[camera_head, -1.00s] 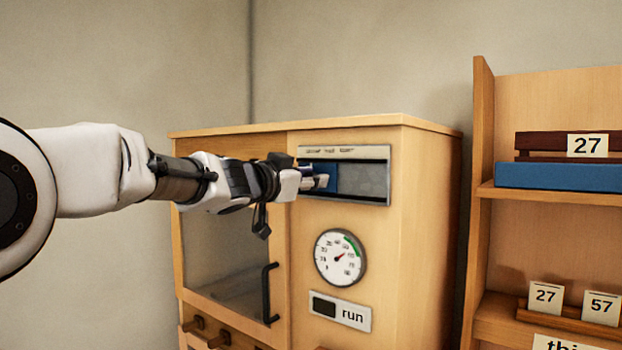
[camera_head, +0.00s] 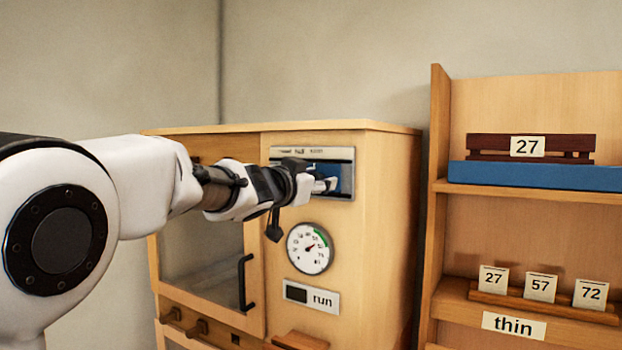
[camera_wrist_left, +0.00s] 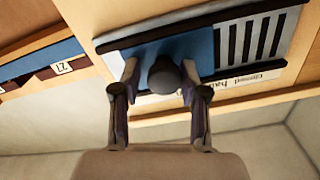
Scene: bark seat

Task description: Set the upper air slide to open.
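The upper air slide is a blue plate (camera_wrist_left: 200,48) with a dark round knob (camera_wrist_left: 163,77), set in a grey panel on the wooden cabinet's upper front. In the head view the blue plate (camera_head: 320,168) stands toward the panel's right side, partly behind my gripper. Dark slots (camera_wrist_left: 252,38) lie uncovered beside it in the wrist view. The panel's label (camera_wrist_left: 236,84) shows "closed" and "half" upside down there; the rest is hidden. My left gripper (camera_wrist_left: 160,72) has its fingers apart, one each side of the knob; one finger looks close against it. My right gripper is not in view.
Below the panel are a round gauge (camera_head: 310,248) and a "run" plate (camera_head: 312,298). A glazed door with a black handle (camera_head: 246,282) is left of them. A shelf unit (camera_head: 438,200) with numbered cards stands to the right.

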